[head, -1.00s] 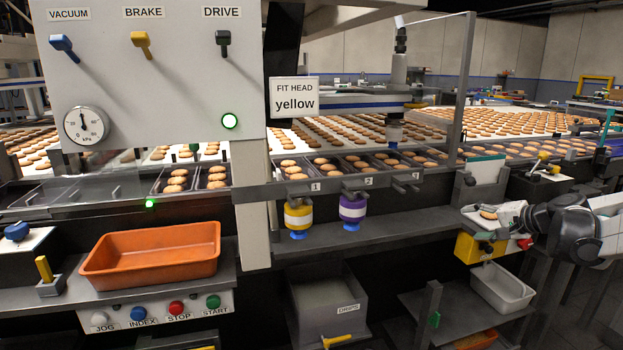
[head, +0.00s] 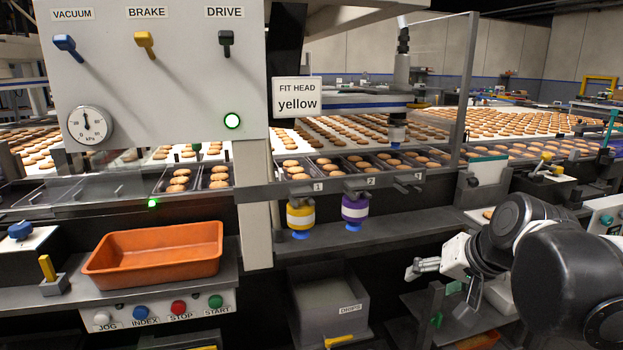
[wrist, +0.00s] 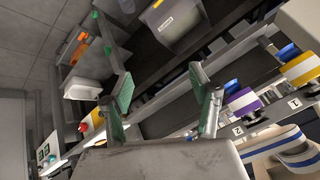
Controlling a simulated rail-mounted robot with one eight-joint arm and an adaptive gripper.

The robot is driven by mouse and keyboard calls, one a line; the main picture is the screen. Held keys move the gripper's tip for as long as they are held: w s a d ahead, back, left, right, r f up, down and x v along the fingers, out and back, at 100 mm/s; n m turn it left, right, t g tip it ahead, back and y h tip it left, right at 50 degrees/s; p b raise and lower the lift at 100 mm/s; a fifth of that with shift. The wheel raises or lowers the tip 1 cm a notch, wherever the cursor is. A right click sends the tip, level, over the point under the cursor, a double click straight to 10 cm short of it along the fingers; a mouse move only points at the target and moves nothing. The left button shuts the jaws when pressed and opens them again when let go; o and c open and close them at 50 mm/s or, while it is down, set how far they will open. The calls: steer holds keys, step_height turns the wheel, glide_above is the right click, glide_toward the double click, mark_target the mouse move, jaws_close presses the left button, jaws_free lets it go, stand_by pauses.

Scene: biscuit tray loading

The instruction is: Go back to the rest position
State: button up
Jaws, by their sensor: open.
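My gripper (head: 428,268) hangs at the right of the head view, in front of the shelf under the line. It is open and empty. Its two green-padded fingers stand apart in the wrist view (wrist: 160,95), with nothing between them. My arm covers part of the right side of the head view. The yellow-banded suction head (head: 300,216) and the purple-banded one (head: 354,210) hang at the rack left of my gripper, apart from it. The purple one also shows in the wrist view (wrist: 240,103).
An orange tray (head: 150,256) stands on the left bench above the buttons. A grey drips bin (head: 330,300) sits below the rack. A post (head: 430,315) and a lower shelf are close to my gripper. The grey shelf (head: 400,235) is bare.

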steer(key=s+a+f+n+h, duration=0.1)
steer(key=s+f+n, duration=0.15)
steer(key=s, duration=0.45)
steer(key=s+a+f+n+h, duration=0.1)
steer(key=s+a+f, duration=0.15)
steer(key=s, duration=0.35)
step_height(320, 180, up, 17)
steer(key=d+p, duration=0.1)
steer(key=p, duration=1.6)
steer(key=shift+f, duration=0.1)
